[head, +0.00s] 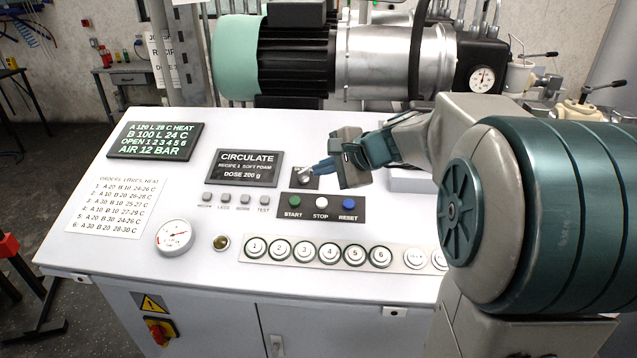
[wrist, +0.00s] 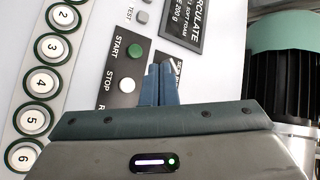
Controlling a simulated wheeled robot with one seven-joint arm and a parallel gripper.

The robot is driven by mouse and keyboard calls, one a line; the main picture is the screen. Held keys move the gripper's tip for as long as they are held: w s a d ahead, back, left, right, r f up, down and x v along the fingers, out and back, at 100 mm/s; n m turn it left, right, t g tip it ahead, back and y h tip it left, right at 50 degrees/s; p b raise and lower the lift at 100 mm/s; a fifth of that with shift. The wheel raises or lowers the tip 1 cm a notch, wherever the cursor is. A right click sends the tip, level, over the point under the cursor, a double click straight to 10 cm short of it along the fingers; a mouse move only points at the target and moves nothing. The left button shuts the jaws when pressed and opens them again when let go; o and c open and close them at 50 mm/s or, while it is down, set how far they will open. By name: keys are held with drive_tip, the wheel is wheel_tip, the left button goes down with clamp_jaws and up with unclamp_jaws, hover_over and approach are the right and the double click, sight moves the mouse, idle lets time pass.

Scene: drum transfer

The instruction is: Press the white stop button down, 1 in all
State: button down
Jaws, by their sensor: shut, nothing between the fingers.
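The white stop button (head: 321,202) sits between the green start button (head: 295,200) and the blue reset button (head: 348,204) on a dark plate. In the wrist view the white stop button (wrist: 127,86) shows just left of my fingers, and the green start button (wrist: 135,51) is above it. My gripper (head: 312,171) is shut and empty. Its fingertips are behind the stop button in the head view, near a small dark selector plate (head: 306,183). In the wrist view my gripper (wrist: 160,72) hides the reset button. The fingers appear apart from the stop button.
Numbered white buttons (head: 330,253) line the front of the sloped panel. Small grey buttons (head: 235,199), a display (head: 246,167) and a gauge (head: 175,237) lie to the left. A motor and pump (head: 340,65) stand behind.

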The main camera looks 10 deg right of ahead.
sight(322, 203)
drive_tip(key=shift+s+d, duration=0.15)
drive_tip(key=shift+d, duration=0.05)
drive_tip(key=shift+f, duration=0.15)
drive_tip(key=f+b, duration=0.2)
drive_tip(key=w+f+b, duration=0.1)
drive_tip(key=f+b, duration=0.1)
drive_tip(key=f, duration=0.1)
drive_tip(key=w+f+b, duration=0.1)
drive_tip(key=f+b, duration=0.1)
drive_tip(key=shift+w+d+f, duration=0.2)
drive_tip(key=shift+d, duration=0.2)
drive_tip(key=shift+w+f, duration=0.2)
drive_tip(key=shift+f, duration=0.1)
drive_tip(key=shift+f+b, duration=0.2)
drive_tip(key=shift+b, duration=0.2)
idle(1.2)
drive_tip(key=shift+w+f+b, duration=0.1)
drive_tip(key=shift+f+b, duration=0.1)
drive_tip(key=shift+b, duration=0.1)
drive_tip(key=shift+w+d+f+b, duration=0.1)
drive_tip(key=shift+w+f+b, duration=0.05)
drive_tip(key=shift+f+b, duration=0.3)
idle(0.7)
drive_tip(key=shift+r, duration=0.1)
drive_tip(key=shift+s+r+p, duration=0.3)
drive_tip(key=shift+r+p, duration=0.15)
drive_tip(key=shift+r, duration=0.25)
